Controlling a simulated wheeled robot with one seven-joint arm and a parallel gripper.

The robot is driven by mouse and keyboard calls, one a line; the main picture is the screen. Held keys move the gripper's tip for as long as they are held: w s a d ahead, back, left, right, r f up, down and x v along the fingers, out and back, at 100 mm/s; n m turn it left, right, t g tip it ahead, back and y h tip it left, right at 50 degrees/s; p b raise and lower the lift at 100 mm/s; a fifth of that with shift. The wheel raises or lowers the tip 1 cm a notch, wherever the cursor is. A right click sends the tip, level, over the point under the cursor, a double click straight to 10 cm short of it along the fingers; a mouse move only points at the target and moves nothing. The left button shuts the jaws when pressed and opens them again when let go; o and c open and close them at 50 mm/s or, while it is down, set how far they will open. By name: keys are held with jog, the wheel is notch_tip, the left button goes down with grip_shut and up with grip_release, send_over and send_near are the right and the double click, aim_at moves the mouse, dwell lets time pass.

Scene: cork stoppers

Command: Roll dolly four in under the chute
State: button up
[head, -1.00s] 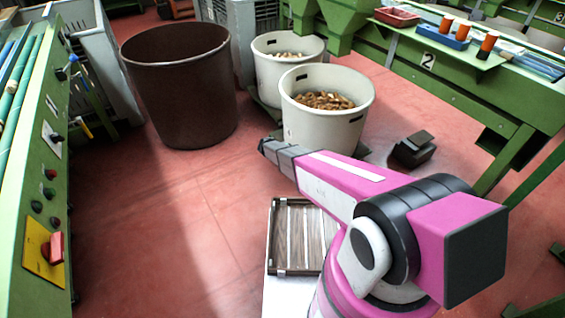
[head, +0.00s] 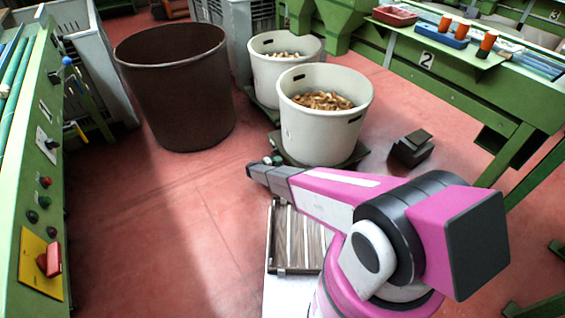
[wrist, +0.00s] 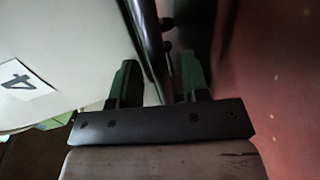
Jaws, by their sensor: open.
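A white tub (head: 325,135) full of brown corks stands on a low dark dolly (head: 352,155) on the red floor. A white tub wall (wrist: 60,50) with a label "4" (wrist: 22,82) fills the left of the wrist view. My gripper (wrist: 158,80) is open, with a dark upright bar (wrist: 150,45) showing between or just beyond its fingers; contact cannot be told. In the head view my arm ends beside the dolly's front left, its fingers not clear. Green chutes (head: 335,14) hang at the back, beyond the tubs.
A second white tub (head: 266,78) of paler corks stands behind on its own dolly. A big brown bin (head: 182,105) stands left. A black pedal-like block (head: 411,150) lies right, near the green bench (head: 470,95). Red floor is clear at front left.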

aim_at(287, 157)
jog(key=shift+x, duration=1.75)
grip_shut()
jog(key=x, duration=0.4)
jog(key=r+x, duration=0.1)
jog(key=x, duration=0.3)
jog(key=r+x, duration=0.1)
jog(key=x, duration=0.3)
jog(key=shift+w+d+r, duration=0.2)
jog(key=shift+w+d, duration=0.1)
jog(key=shift+d, duration=0.1)
grip_release()
jog(key=shift+d, duration=0.1)
jog(key=v, duration=1.1)
jog(key=shift+f, duration=0.15)
